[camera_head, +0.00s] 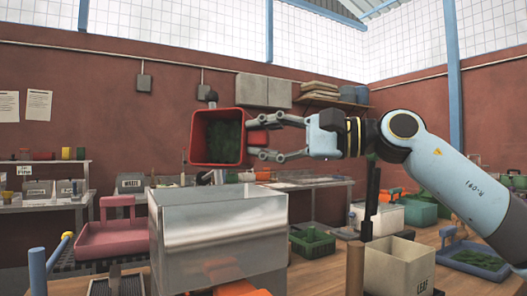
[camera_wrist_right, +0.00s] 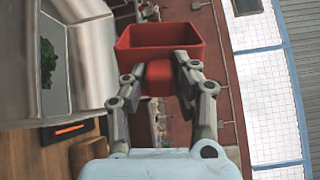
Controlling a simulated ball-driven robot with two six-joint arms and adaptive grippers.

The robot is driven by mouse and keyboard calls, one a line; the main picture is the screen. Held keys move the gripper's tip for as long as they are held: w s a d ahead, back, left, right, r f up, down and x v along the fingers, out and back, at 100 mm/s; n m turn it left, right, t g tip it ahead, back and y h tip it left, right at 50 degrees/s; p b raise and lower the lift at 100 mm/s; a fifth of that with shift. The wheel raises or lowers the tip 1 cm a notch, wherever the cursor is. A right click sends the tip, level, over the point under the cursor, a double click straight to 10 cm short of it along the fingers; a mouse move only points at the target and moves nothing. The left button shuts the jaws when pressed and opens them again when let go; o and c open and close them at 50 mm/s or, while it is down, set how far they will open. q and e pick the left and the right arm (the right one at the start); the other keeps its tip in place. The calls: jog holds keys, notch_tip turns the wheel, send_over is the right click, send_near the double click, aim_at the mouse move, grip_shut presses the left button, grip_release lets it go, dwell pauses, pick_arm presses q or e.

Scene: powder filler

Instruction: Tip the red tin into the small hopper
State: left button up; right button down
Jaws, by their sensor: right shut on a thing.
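The red tin (camera_head: 217,162) is in the air above the small hopper (camera_head: 218,235), a box with clear and metallic walls. Its mouth faces the head camera, so it is tipped well over. Dark green leafy stuff shows inside it. My right gripper (camera_head: 262,137) comes from the right and is shut on the tin's red grip block; the tin also shows in the right wrist view (camera_wrist_right: 160,40), beyond the fingers (camera_wrist_right: 158,78). The hopper is at the upper left there (camera_wrist_right: 95,55), with a green patch showing within its outline. My left gripper is not in view.
A cream LEAF box (camera_head: 398,268) stands right of the hopper. A pink tray (camera_head: 112,238) is to its left, near a blue post (camera_head: 37,272). A green tray (camera_head: 312,245) and a wooden peg (camera_head: 355,268) are right of it. The air around the tin looks clear.

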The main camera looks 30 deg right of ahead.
jog(key=shift+s+a+f+n+b, duration=0.15)
jog(key=shift+n+b, duration=0.3)
jog(key=shift+b, duration=0.35)
jog(key=shift+s+a+f+n+b, duration=0.15)
jog(key=shift+n+b, duration=0.3)
jog(key=shift+b, duration=0.35)
notch_tip(320, 180, up, 8)
jog(key=p, duration=0.4)
jog(key=shift+r+p, duration=0.1)
jog(key=shift+p, duration=0.25)
notch_tip(320, 180, up, 3)
jog(key=m+p, duration=0.7)
jog(key=m, duration=0.1)
jog(key=shift+r+m, duration=0.1)
jog(key=shift+m, duration=0.3)
jog(key=m+p, duration=0.3)
jog(key=r+m+p, duration=0.1)
jog(key=m+p, duration=0.1)
jog(key=m, duration=0.1)
jog(key=m+p, duration=0.3)
jog(key=shift+r+p, duration=0.25)
jog(key=shift+p, duration=0.1)
